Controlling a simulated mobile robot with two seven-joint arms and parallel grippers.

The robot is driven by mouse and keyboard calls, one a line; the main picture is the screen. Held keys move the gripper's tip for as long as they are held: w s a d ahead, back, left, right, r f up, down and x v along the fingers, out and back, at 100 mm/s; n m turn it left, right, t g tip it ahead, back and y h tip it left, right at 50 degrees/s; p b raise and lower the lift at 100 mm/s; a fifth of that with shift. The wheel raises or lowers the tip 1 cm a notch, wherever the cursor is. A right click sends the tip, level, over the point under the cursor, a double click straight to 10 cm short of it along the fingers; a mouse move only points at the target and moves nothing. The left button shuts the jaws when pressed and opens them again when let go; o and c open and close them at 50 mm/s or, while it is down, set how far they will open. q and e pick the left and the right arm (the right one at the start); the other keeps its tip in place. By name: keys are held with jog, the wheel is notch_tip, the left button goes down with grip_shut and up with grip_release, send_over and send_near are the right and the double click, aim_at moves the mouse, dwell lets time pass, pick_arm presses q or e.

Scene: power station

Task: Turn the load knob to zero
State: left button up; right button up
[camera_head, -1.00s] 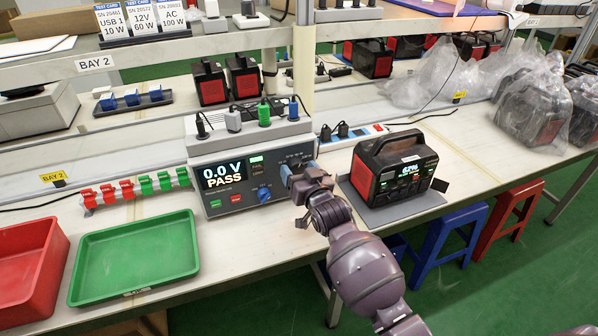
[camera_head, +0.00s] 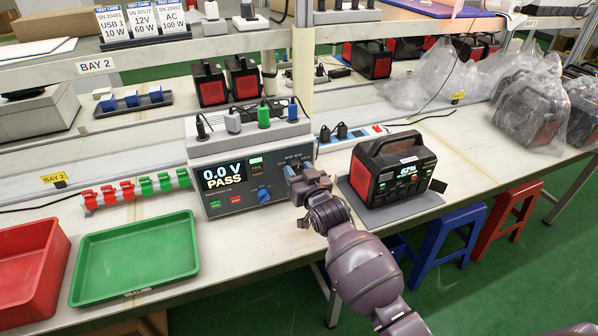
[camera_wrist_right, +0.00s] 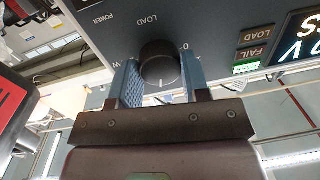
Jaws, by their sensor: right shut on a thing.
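The tester (camera_head: 243,171) stands on the bench and its display reads 0.0 V PASS. Its load knob (camera_wrist_right: 160,66) is a dark round knob with a pale pointer line, seen under the word LOAD in the right wrist view. My right gripper (camera_head: 289,171) is at the right side of the tester's front panel. In the right wrist view its blue-padded fingers (camera_wrist_right: 160,84) are shut on the load knob, one on each side. The gripper hides the knob in the head view. A separate blue knob (camera_head: 264,194) is lower on the panel. My left gripper is not in view.
A black and red power station (camera_head: 392,172) stands on a grey mat close to the right of my right arm. A green tray (camera_head: 137,290) and a red bin (camera_head: 52,285) are on the left.

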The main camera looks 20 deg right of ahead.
jog(key=n+p, duration=0.1)
jog(key=n, duration=0.2)
jog(key=shift+r+p, duration=0.25)
jog(key=shift+p, duration=0.1)
jog(key=n+p, duration=0.1)
jog(key=n, duration=0.1)
jog(key=shift+n, duration=0.4)
jog(key=n, duration=0.2)
jog(key=shift+f+n+g+h+p, duration=0.1)
jog(key=shift+n+g+h+p, duration=0.2)
jog(key=shift+p, duration=0.05)
jog(key=n, duration=0.2)
jog(key=shift+n, duration=0.3)
jog(key=n, duration=0.3)
jog(key=shift+f, duration=0.1)
jog(key=n, duration=0.3)
jog(key=shift+h, duration=0.3)
jog(key=n, duration=0.3)
jog(key=shift+a+n, duration=0.1)
jog(key=shift+n, duration=0.2)
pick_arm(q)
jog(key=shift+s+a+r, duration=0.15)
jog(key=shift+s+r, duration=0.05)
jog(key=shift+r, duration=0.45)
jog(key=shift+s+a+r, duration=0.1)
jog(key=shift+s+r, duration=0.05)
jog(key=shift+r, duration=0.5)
pick_arm(e)
jog(key=shift+n+h, duration=0.3)
jog(key=shift+n, duration=0.4)
